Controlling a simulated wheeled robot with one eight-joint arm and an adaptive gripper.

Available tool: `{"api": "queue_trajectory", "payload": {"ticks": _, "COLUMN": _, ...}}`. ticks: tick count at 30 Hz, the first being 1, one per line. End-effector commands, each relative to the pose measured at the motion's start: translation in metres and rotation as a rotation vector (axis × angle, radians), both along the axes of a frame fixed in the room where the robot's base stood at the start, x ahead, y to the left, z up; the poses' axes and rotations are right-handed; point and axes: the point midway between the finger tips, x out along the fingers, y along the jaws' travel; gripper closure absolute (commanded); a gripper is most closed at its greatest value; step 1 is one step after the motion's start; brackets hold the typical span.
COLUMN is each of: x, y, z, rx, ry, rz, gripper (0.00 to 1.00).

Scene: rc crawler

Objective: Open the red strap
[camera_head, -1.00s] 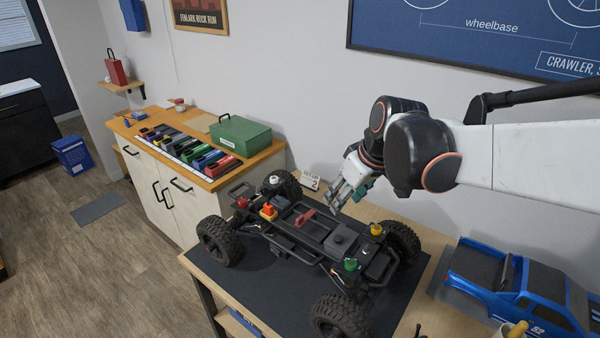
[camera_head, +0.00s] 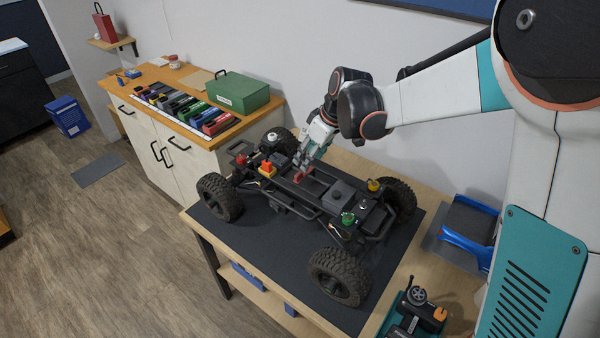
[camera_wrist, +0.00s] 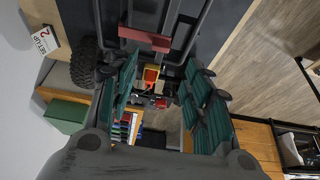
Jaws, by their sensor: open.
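The red strap (camera_head: 303,174) lies across the battery tray in the middle of the black crawler chassis (camera_head: 318,209). In the wrist view the red strap (camera_wrist: 145,39) shows as a flat red bar beyond the fingers, near the top of the picture. My gripper (camera_head: 302,164) is close above the strap at its far side, pointing down. In the wrist view my gripper (camera_wrist: 160,75) has its two teal-padded fingers apart, with nothing held between them. I cannot tell from these views whether a fingertip touches the strap.
Orange (camera_head: 266,168), yellow (camera_head: 374,185) and green (camera_head: 348,218) knobs stand up from the chassis. The chassis rests on a dark mat (camera_head: 250,232) on the bench. A side counter with battery packs (camera_head: 190,110) and a green box (camera_head: 239,92) stands behind left.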

Motion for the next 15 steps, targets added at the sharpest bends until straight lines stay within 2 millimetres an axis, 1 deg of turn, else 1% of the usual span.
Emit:
{"api": "queue_trajectory", "payload": {"ticks": 1, "x": 0.003, "y": 0.004, "z": -0.012, "rx": 0.0, "ry": 0.0, "rz": 0.001, "gripper": 0.55}}
{"api": "queue_trajectory", "payload": {"ticks": 6, "x": 0.01, "y": 0.014, "z": -0.043, "rx": 0.0, "ry": 0.0, "rz": 0.0, "gripper": 0.55}}
{"api": "queue_trajectory", "payload": {"ticks": 10, "x": 0.015, "y": 0.02, "z": -0.062, "rx": 0.0, "ry": 0.0, "rz": 0.0, "gripper": 0.55}}
{"api": "queue_trajectory", "payload": {"ticks": 15, "x": 0.019, "y": 0.025, "z": -0.078, "rx": 0.0, "ry": 0.0, "rz": 0.0, "gripper": 0.55}}
